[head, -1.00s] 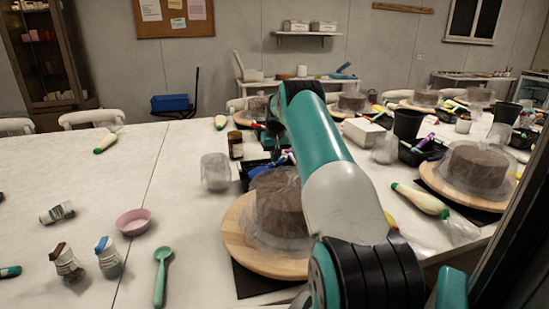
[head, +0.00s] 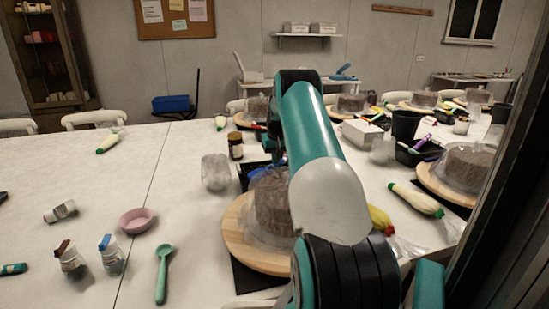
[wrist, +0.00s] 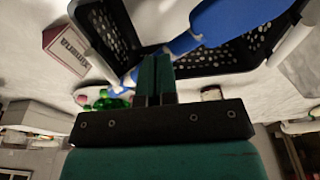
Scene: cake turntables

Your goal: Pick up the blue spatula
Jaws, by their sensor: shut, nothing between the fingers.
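The blue spatula (wrist: 235,18) lies across the black perforated basket (wrist: 205,62) in the wrist view. Its wide blue part is at the top, and a thinner part runs down left behind my fingers. My gripper (wrist: 155,62) is shut and empty, its fingertips over the basket and overlapping the spatula in the picture. I cannot tell whether they touch it. In the head view the basket (head: 243,178) is partly hidden behind my arm and a covered cake, with a bit of blue (head: 268,170) showing. The gripper is hidden there.
A covered cake (head: 268,210) stands on a wooden turntable (head: 235,245) before the basket. A clear jar (head: 215,172) and brown jar (head: 235,146) are to the left. A red-and-white box (wrist: 66,48) lies beside the basket.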

